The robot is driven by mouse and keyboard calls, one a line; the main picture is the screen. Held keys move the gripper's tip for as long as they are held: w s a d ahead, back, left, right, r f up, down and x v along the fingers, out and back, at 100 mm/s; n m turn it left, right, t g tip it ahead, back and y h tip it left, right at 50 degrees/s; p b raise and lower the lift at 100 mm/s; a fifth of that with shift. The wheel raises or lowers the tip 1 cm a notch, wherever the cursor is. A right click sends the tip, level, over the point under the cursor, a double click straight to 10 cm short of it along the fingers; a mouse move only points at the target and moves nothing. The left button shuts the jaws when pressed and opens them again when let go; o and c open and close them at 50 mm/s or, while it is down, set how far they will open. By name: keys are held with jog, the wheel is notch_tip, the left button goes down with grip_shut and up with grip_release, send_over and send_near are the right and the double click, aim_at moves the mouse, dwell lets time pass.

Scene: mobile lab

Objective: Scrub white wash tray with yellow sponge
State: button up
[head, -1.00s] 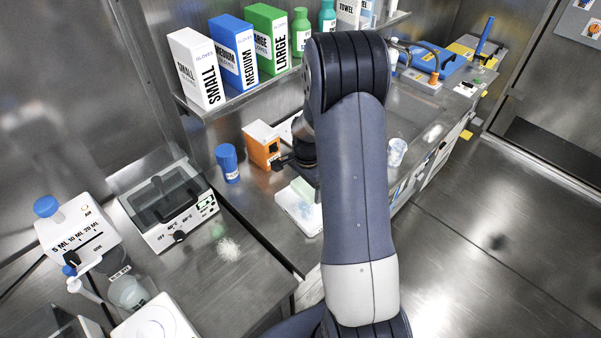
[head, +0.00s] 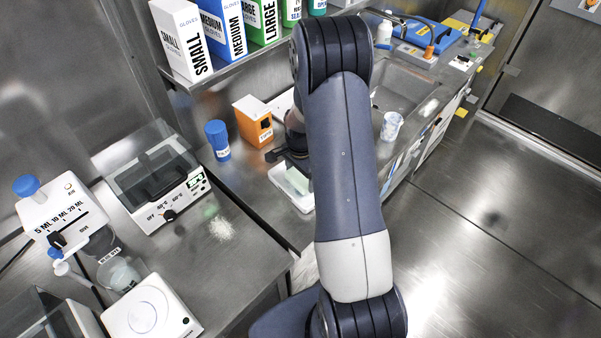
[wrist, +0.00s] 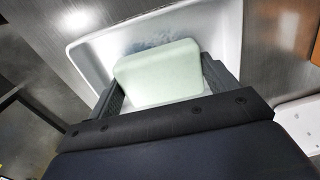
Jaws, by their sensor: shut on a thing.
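The white wash tray (head: 283,188) sits on the steel counter, partly hidden by my arm in the head view. In the wrist view, the tray (wrist: 85,52) fills the upper middle, with a bluish smear on its floor. A pale green, block-shaped sponge (wrist: 155,72) is between my two dark fingers; I see no yellow sponge. My gripper (wrist: 160,80) is shut on this sponge and holds it in the tray area. Whether the sponge touches the floor is unclear. In the head view the sponge (head: 297,180) shows beside my arm.
An orange box (head: 252,121) and a blue-capped bottle (head: 217,140) stand behind the tray. A heating bath (head: 155,185) and white powder (head: 221,228) are on the left counter. Glove boxes (head: 225,30) stand on the shelf above.

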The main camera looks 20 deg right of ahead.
jog(key=shift+f+b, duration=0.6)
jog(key=shift+f, duration=0.05)
dwell(0.8)
jog(key=shift+w, duration=0.1)
